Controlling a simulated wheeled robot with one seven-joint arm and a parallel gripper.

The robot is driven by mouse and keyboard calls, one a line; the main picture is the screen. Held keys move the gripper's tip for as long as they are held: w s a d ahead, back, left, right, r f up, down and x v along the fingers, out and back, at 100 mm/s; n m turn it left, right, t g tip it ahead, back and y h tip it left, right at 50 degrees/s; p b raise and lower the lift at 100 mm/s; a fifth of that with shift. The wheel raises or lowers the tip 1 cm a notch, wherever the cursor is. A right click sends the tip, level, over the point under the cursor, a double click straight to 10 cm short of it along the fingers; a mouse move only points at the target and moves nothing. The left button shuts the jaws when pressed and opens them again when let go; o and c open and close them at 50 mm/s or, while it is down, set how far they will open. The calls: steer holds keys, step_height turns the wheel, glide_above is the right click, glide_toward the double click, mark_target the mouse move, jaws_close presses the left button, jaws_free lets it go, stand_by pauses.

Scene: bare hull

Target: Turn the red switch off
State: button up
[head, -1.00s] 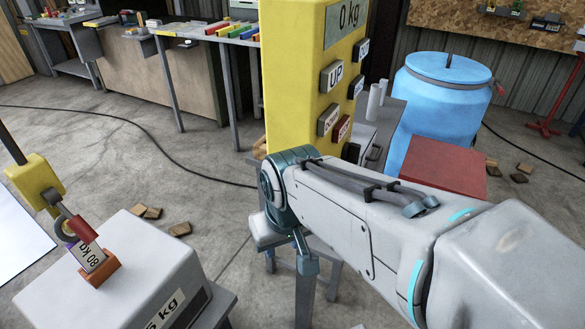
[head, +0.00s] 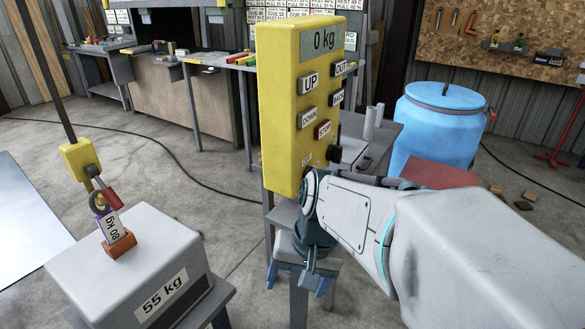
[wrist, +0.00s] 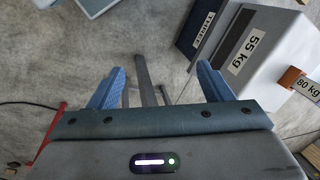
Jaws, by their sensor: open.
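A yellow control box (head: 283,80) stands upright in the middle of the head view, with a display reading 0 kg. It carries several pale labelled buttons, a red STOP button (head: 322,129) and a dark lever-like part (head: 337,143) at its lower right edge. No part plainly marked as a red switch shows; the box's lower edge is partly behind my arm. My gripper (head: 296,281) points down below the box, over a small grey stool. In the wrist view its blue fingers (wrist: 160,88) are apart, with nothing held between them.
A grey 55 kg block (head: 140,262) at left bears an orange holder with an 80 kg tag, beside a yellow hoist hook (head: 82,160). A blue barrel (head: 437,130) and a red box (head: 440,174) stand at right. Concrete floor is open at left.

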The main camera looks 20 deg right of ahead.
steer(key=w+d+m+t+y+b, duration=0.1)
steer(key=w+d+m+t+y, duration=0.3)
steer(key=w+d+m+y, duration=0.75)
steer(key=w+d+r+m+t+h, duration=0.2)
steer(key=w+d+m+t+h, duration=0.1)
steer(key=d+m+t, duration=0.8)
steer(key=w+a+m+g, duration=0.1)
steer(key=w+a, duration=0.5)
steer(key=w, duration=0.4)
steer(key=shift+a+r+g+p, duration=0.2)
steer(key=shift+g+p, duration=0.15)
steer(key=shift+g, duration=0.05)
steer(key=shift+w, duration=0.1)
steer(key=c, duration=1)
